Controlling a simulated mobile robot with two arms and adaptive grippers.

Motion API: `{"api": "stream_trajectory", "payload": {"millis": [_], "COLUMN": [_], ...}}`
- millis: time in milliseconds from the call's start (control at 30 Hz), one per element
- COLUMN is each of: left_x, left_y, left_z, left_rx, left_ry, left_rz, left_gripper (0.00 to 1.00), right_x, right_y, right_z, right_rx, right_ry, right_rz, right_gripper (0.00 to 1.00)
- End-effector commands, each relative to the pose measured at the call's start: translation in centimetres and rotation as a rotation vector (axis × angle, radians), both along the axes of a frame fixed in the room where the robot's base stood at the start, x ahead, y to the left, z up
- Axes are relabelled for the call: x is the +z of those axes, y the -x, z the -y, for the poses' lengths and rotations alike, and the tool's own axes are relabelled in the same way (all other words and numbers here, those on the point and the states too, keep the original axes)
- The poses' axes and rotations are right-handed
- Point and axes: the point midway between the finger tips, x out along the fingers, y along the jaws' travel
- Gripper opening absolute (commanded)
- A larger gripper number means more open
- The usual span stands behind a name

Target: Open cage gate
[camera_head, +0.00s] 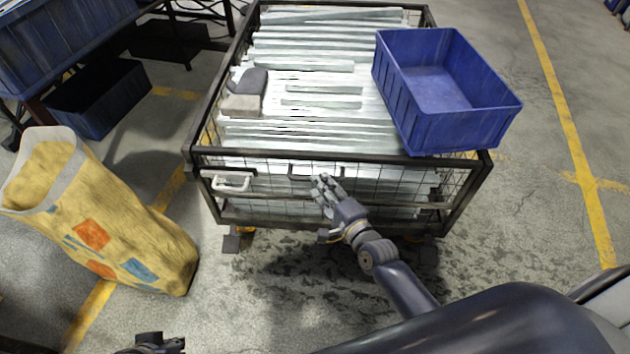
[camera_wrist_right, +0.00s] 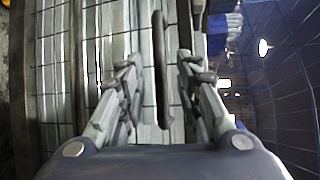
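The wire cage (camera_head: 200,150) stands ahead with a dark frame. Its front mesh gate (camera_head: 270,190) looks closed. A dark bar handle (camera_head: 302,176) is on the gate's upper middle, and a white latch handle (camera_head: 231,184) is at its left. My right gripper (camera_head: 324,184) is at the front of the gate, by the right end of the dark handle. In the right wrist view its fingers are spread, with the dark handle (camera_wrist_right: 161,70) showing between them; contact is not clear. My left gripper (camera_head: 158,343) shows only partly at the bottom left edge, away from the cage.
Long galvanized pieces (camera_head: 310,90) fill the cage. A blue bin (camera_head: 460,125) rests on its right side, and grey and tan blocks (camera_head: 243,104) lie on the left. A yellow sack (camera_head: 130,230) stands on the floor at left. Floor before the cage is clear.

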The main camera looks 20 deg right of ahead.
Motion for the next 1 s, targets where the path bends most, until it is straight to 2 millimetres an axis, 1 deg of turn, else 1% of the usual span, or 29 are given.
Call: {"api": "stream_trajectory", "payload": {"millis": [33, 100, 200, 300, 433, 667, 767, 800, 833, 1000], "left_x": [-0.5, -0.7, -1.0, -1.1, -1.1, -1.1, -1.1, -1.1, -1.1, -1.1], "left_y": [0.0, 0.0, 0.0, 0.0, 0.0, 0.0, 0.0, 0.0, 0.0, 0.0], "left_z": [0.0, 0.0, 0.0, 0.0, 0.0, 0.0, 0.0, 0.0, 0.0, 0.0], "left_rx": [0.000, 0.000, 0.000, 0.000, 0.000, 0.000, 0.000, 0.000, 0.000, 0.000], "left_ry": [0.000, 0.000, 0.000, 0.000, 0.000, 0.000, 0.000, 0.000, 0.000, 0.000], "left_rz": [-0.001, -0.001, -0.001, -0.001, 0.000, 0.000, 0.000, 0.000, 0.000, 0.000], "left_gripper": [0.00, 0.00, 0.00, 0.00, 0.00, 0.00, 0.00, 0.00, 0.00, 0.00], "right_x": [-0.3, -0.5, -0.7, -0.7, -0.8, -0.7, -0.7, -0.7, -0.7, -0.8], "right_y": [-0.9, -1.9, -2.9, -3.6, -3.9, -3.9, -3.9, -3.9, -3.9, -3.9], "right_z": [-0.2, -0.4, -0.6, -0.7, -0.8, -0.8, -0.8, -0.8, -0.8, -0.8], "right_rx": [0.000, 0.000, 0.000, 0.000, 0.000, 0.000, 0.000, 0.000, 0.000, 0.000], "right_ry": [0.000, 0.000, -0.001, -0.001, 0.000, 0.000, 0.000, 0.000, 0.000, 0.001], "right_rz": [0.002, 0.001, 0.000, -0.001, -0.001, -0.001, -0.001, -0.001, -0.001, -0.001], "right_gripper": [0.31, 0.31, 0.31, 0.31, 0.31, 0.31, 0.11, 0.02, 0.00, 0.00]}}
